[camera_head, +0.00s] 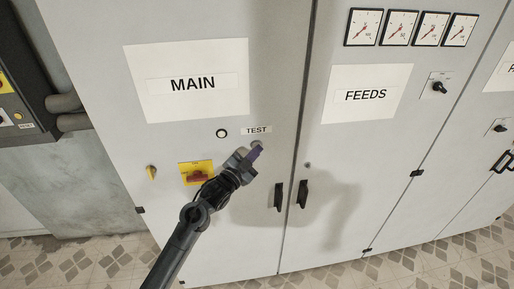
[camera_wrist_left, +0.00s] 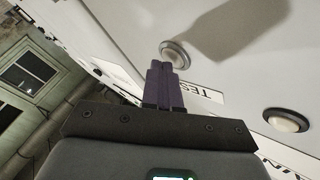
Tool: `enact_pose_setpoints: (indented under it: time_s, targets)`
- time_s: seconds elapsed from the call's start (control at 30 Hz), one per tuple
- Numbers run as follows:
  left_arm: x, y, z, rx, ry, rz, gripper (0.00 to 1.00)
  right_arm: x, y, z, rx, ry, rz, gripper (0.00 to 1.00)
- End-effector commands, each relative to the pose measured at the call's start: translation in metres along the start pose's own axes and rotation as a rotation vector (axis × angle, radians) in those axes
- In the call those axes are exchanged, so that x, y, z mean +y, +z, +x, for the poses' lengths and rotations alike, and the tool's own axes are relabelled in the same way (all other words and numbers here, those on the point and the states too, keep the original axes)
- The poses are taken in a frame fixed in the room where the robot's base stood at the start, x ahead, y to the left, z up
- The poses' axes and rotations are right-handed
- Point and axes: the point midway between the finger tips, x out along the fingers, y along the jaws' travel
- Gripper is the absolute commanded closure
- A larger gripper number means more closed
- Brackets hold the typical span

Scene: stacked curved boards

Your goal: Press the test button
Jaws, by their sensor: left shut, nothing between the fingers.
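The TEST label (camera_head: 257,130) is on the grey cabinet door marked MAIN. A round test button (camera_head: 259,142) sits just below it, partly hidden by my left gripper (camera_head: 255,152). In the left wrist view the round button (camera_wrist_left: 176,52) has a pale ring and lies right at the purple fingertips (camera_wrist_left: 163,66). The fingers are shut with nothing between them. They overlap the button's lower edge in that view; I cannot tell whether they touch it. My right gripper is not in view.
A white round lamp or button (camera_head: 222,133) is left of the label. A red switch on a yellow plate (camera_head: 196,172) is lower left, close to my arm. Black door handles (camera_head: 278,196) stick out at the right. The FEEDS door (camera_head: 365,150) is beside it.

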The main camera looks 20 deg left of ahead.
Motion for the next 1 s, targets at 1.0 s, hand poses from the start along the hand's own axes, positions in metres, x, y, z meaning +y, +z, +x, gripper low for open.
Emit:
enact_pose_setpoints:
  time_s: [1.0]
  targets:
    - [0.011,-0.013,-0.016,0.0,0.0,0.0,1.0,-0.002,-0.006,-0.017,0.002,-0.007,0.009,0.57]
